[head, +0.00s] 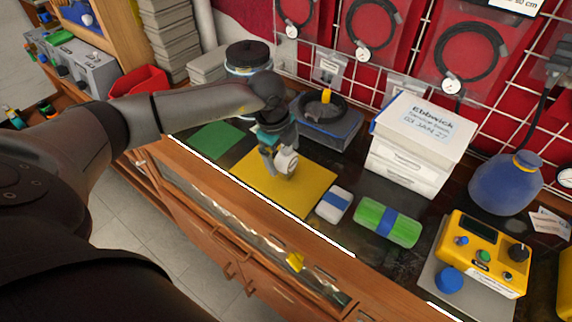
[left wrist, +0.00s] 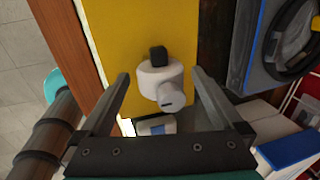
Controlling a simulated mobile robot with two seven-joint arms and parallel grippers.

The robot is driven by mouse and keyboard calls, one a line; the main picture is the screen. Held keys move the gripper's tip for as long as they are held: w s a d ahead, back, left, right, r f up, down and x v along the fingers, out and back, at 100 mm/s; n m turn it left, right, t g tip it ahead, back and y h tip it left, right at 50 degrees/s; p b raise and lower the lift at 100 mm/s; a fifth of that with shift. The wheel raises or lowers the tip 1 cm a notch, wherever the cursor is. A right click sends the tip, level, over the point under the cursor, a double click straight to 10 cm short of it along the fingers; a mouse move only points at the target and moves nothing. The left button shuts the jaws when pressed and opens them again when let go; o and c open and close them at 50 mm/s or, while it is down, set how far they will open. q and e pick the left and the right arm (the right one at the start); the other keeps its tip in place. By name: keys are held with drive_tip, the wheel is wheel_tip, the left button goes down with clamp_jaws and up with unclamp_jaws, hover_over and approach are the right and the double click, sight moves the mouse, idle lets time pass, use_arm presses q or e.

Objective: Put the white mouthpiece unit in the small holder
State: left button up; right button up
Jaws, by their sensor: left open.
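The white mouthpiece unit (head: 287,164) is a short round white body on the yellow mat (head: 312,190). In the left wrist view the white mouthpiece unit (left wrist: 158,78) shows a black knob on one end and a round port on its side. My left gripper (head: 277,160) is above the mat at the unit. In the left wrist view its open fingers (left wrist: 159,76) lie on either side of the unit, with gaps visible on both sides. I cannot tell which thing is the small holder. My right gripper is not in view.
A white block with a blue band (head: 334,204) and a green case (head: 387,222) lie right of the mat. Behind are a grey tray with a coiled black hose (head: 330,135) and stacked white boxes (head: 412,150). A yellow tester (head: 484,250) stands at the right.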

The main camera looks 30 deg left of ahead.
use_arm(q)
drive_tip(key=shift+x, duration=1.2)
clamp_jaws()
drive_tip(key=shift+r, duration=0.15)
